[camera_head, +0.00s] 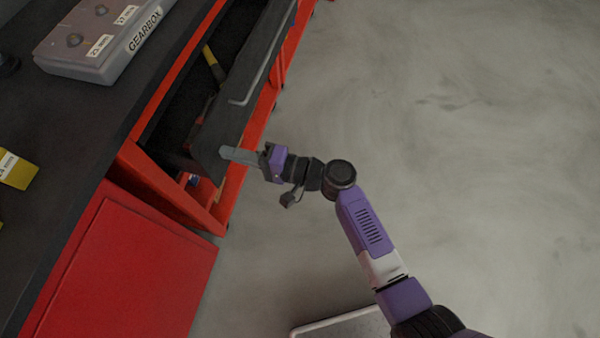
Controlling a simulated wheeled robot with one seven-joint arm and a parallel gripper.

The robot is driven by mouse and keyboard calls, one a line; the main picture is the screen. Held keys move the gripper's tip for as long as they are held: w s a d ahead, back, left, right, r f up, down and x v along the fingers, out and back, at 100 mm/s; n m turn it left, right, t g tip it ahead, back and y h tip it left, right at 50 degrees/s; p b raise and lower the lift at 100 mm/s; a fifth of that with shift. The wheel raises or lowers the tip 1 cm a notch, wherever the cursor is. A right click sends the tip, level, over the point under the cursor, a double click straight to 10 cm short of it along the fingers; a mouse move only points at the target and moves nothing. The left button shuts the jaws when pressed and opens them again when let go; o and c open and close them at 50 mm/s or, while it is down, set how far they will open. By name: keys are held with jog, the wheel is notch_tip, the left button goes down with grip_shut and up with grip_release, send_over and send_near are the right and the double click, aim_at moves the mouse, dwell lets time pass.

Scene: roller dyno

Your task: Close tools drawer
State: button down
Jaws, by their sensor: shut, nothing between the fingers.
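The tools drawer (221,111) is dark grey and stands pulled out of the red workbench at upper centre-left. Its front carries a long grey handle (262,70). Inside it lie a yellow-handled tool (213,62) and a red-handled tool (205,108). My gripper (229,154) is shut and empty, with its fingertips at the near end of the drawer front. I cannot tell whether the fingertips touch it. My purple arm reaches in from the lower right.
The red workbench frame (170,190) and a red cabinet panel (140,270) are at lower left. On the dark worktop (75,140) are a grey GEARBOX case (85,45) and a yellow labelled block (18,172). The grey floor (470,130) at right is clear.

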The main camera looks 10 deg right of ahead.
jog(key=b+x, duration=0.4)
jog(key=x, duration=0.6)
jog(key=shift+f, duration=0.15)
jog(key=shift+w+a+b, duration=0.3)
jog(key=shift+a+b, duration=0.1)
jog(key=shift+a, duration=0.15)
jog(key=shift+a+r, duration=0.1)
jog(key=shift+r, duration=0.15)
